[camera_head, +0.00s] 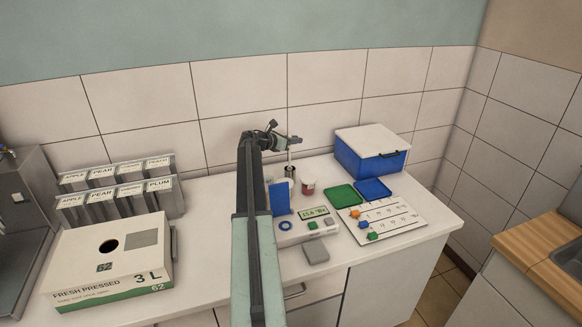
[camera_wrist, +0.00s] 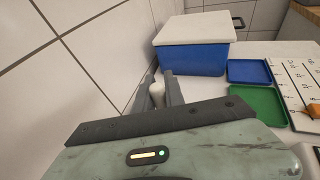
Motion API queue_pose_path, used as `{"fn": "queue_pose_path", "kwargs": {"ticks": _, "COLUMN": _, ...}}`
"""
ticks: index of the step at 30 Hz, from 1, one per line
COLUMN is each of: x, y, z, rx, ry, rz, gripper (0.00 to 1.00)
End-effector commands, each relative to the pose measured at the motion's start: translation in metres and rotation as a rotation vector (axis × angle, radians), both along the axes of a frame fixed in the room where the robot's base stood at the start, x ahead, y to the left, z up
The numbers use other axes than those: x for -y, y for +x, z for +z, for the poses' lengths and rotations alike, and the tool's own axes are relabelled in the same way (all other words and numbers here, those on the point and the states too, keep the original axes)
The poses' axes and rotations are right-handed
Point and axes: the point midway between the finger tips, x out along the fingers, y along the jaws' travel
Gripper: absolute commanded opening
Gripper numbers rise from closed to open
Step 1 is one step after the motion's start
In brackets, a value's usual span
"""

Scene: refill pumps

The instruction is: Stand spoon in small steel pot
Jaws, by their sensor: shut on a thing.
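My gripper (camera_head: 291,140) is at the back of the counter, shut on the spoon (camera_head: 289,154). The spoon is a thin pale upright stick below the jaws. In the wrist view its light end (camera_wrist: 157,92) shows between the two dark fingers (camera_wrist: 162,86). The small steel pot (camera_head: 290,171) stands directly below my gripper, a grey cylinder with a dark opening. The spoon's lower end meets the pot's opening in the head view; I cannot tell how deep it reaches. The pot does not show in the wrist view.
A red-and-white cup (camera_head: 308,187) stands close right of the pot. A blue panel (camera_head: 279,199) stands in front. Green (camera_head: 343,196) and blue (camera_head: 373,188) trays and a lidded blue box (camera_head: 366,160) are to the right. The tiled wall is close behind.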

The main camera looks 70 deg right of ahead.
Motion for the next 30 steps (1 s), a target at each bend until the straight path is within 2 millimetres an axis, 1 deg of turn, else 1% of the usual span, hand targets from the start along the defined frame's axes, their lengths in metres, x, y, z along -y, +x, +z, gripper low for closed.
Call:
{"fn": "queue_pose_path", "kwargs": {"ticks": 1, "x": 0.000, "y": 0.000, "z": -0.022, "rx": 0.000, "ry": 0.000, "rz": 0.000, "gripper": 0.00}}
{"fn": "queue_pose_path", "kwargs": {"ticks": 3, "x": 0.000, "y": 0.001, "z": -0.026, "rx": 0.000, "ry": 0.000, "rz": 0.001, "gripper": 0.00}}
{"fn": "queue_pose_path", "kwargs": {"ticks": 6, "x": -0.001, "y": 0.001, "z": -0.024, "rx": -0.001, "ry": 0.000, "rz": 0.001, "gripper": 0.00}}
{"fn": "queue_pose_path", "kwargs": {"ticks": 8, "x": -0.001, "y": 0.001, "z": -0.027, "rx": -0.001, "ry": 0.000, "rz": 0.001, "gripper": 0.00}}
{"fn": "queue_pose_path", "kwargs": {"ticks": 13, "x": -0.001, "y": 0.002, "z": -0.057, "rx": 0.000, "ry": 0.000, "rz": 0.002, "gripper": 0.00}}
{"fn": "queue_pose_path", "kwargs": {"ticks": 15, "x": -0.001, "y": 0.002, "z": -0.064, "rx": 0.000, "ry": 0.000, "rz": 0.002, "gripper": 0.00}}
{"fn": "queue_pose_path", "kwargs": {"ticks": 22, "x": -0.001, "y": 0.002, "z": -0.059, "rx": 0.000, "ry": 0.000, "rz": 0.002, "gripper": 0.00}}
{"fn": "queue_pose_path", "kwargs": {"ticks": 26, "x": -0.001, "y": 0.002, "z": -0.063, "rx": 0.000, "ry": 0.000, "rz": 0.003, "gripper": 0.00}}
{"fn": "queue_pose_path", "kwargs": {"ticks": 27, "x": -0.001, "y": 0.002, "z": -0.063, "rx": 0.000, "ry": 0.000, "rz": 0.003, "gripper": 0.20}}
{"fn": "queue_pose_path", "kwargs": {"ticks": 29, "x": -0.001, "y": 0.003, "z": -0.062, "rx": 0.000, "ry": 0.000, "rz": 0.003, "gripper": 0.36}}
{"fn": "queue_pose_path", "kwargs": {"ticks": 30, "x": -0.001, "y": 0.003, "z": -0.062, "rx": 0.000, "ry": 0.000, "rz": 0.003, "gripper": 0.36}}
